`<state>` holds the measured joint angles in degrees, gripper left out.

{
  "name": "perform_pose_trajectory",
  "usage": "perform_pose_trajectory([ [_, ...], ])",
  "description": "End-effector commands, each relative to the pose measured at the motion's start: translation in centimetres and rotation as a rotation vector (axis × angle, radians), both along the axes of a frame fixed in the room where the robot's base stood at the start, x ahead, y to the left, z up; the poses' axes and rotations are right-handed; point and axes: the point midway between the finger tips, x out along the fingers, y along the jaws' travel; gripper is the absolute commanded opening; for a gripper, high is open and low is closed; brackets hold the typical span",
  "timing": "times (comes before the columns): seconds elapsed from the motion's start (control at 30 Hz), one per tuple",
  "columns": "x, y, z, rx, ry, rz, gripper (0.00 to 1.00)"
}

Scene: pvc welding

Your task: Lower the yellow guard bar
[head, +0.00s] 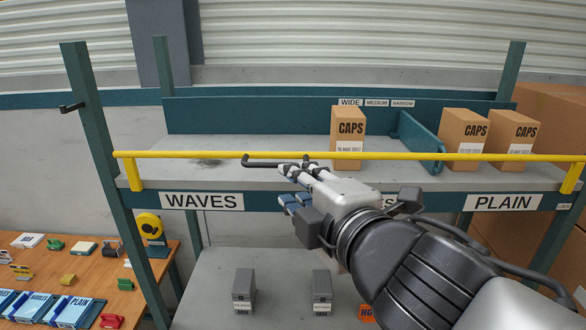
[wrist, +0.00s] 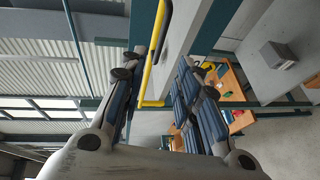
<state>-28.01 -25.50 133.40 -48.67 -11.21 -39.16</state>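The yellow guard bar (head: 400,156) runs level across the front of the upper shelf in the head view, with short arms turned down at its ends. A black handle (head: 262,162) sits along the bar near its middle. My gripper (head: 285,184) is open at the handle, with its fingers one above the other. In the wrist view, my gripper (wrist: 158,66) shows its fingers well apart, with the yellow bar (wrist: 151,78) and the black handle (wrist: 158,38) in the gap between them. I cannot tell whether a finger touches either one.
Cardboard boxes marked CAPS (head: 348,130) stand on the upper shelf (head: 255,148) behind the bar. Grey blocks (head: 244,286) stand on the lower shelf (head: 282,265). A wooden table (head: 60,268) with small parts is at the left. Green posts (head: 110,165) frame the rack.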

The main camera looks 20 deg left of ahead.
Motion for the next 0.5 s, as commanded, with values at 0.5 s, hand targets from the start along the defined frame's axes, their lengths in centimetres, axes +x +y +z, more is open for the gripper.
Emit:
perform_pose_trajectory([
  [0.5,8.7,6.4,-2.3,0.0,0.004,-0.001,0.3],
])
